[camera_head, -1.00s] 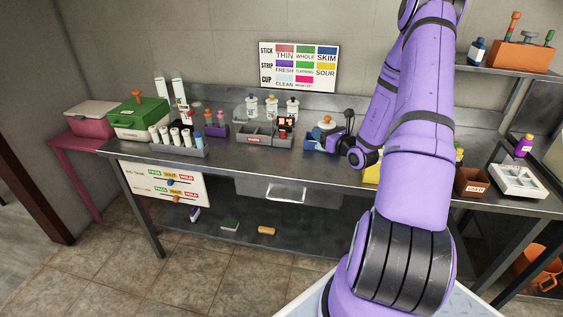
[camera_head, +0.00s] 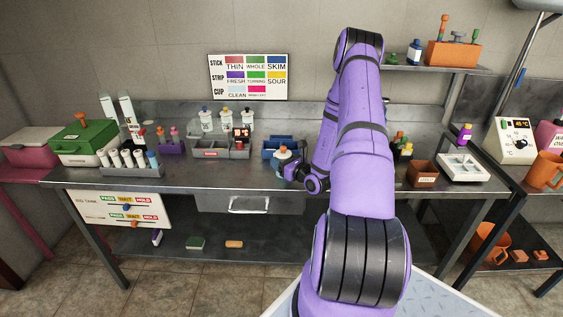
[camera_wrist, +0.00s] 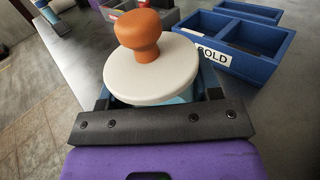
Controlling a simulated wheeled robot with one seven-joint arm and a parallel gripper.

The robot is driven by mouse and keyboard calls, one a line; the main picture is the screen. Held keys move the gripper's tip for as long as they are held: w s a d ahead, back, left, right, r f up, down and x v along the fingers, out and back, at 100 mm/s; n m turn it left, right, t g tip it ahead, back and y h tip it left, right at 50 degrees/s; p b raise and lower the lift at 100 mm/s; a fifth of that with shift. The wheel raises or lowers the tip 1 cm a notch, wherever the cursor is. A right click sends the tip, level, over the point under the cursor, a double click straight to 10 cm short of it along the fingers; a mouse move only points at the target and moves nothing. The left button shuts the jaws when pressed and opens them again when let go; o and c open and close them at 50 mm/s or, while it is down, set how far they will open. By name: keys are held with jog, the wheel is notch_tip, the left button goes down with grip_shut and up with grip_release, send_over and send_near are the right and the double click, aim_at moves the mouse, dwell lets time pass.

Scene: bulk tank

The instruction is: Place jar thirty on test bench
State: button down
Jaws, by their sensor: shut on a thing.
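My gripper (camera_wrist: 157,100) is shut on a jar with a white round lid (camera_wrist: 152,72) and an orange knob (camera_wrist: 139,35). Only a little of the pale blue body shows under the lid. In the head view the jar (camera_head: 283,154) is at the front of the blue tray (camera_head: 270,152), near the middle of the steel bench (camera_head: 215,174). No "thirty" label can be read. I cannot tell whether the jar touches the bench.
A grey tray (camera_head: 210,153), a rack of tubes and a green box (camera_head: 82,146) stand to the left. A brown box (camera_head: 422,174) and a white tray (camera_head: 464,168) stand to the right. The front strip of the bench is mostly clear.

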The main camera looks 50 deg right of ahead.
jog(key=shift+f, duration=0.3)
jog(key=shift+c, duration=1.5)
grip_release()
